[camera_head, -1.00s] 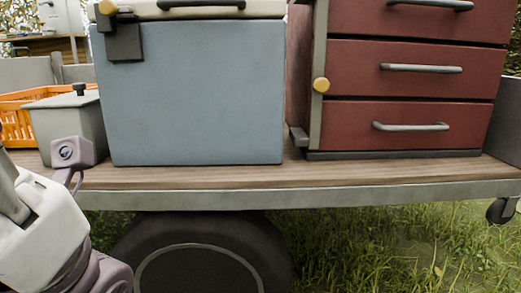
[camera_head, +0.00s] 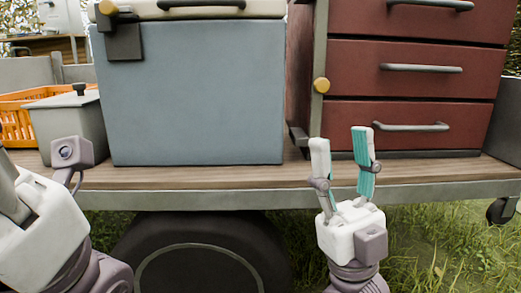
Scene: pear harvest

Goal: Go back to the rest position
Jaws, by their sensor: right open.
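My right gripper (camera_head: 343,155) is in the lower right of the head view, pointing up. Its two fingers, with teal inner pads, stand apart with nothing between them. It is in front of the trailer edge, below the red drawers. My left arm (camera_head: 45,225) comes in at the lower left.
A wooden trailer bed (camera_head: 230,176) crosses the view. On it stand a blue-grey cooler box (camera_head: 190,95), a red drawer cabinet (camera_head: 415,85), a grey lidded bin (camera_head: 72,122) and an orange crate (camera_head: 14,124). A wheel (camera_head: 200,255) and grass lie below.

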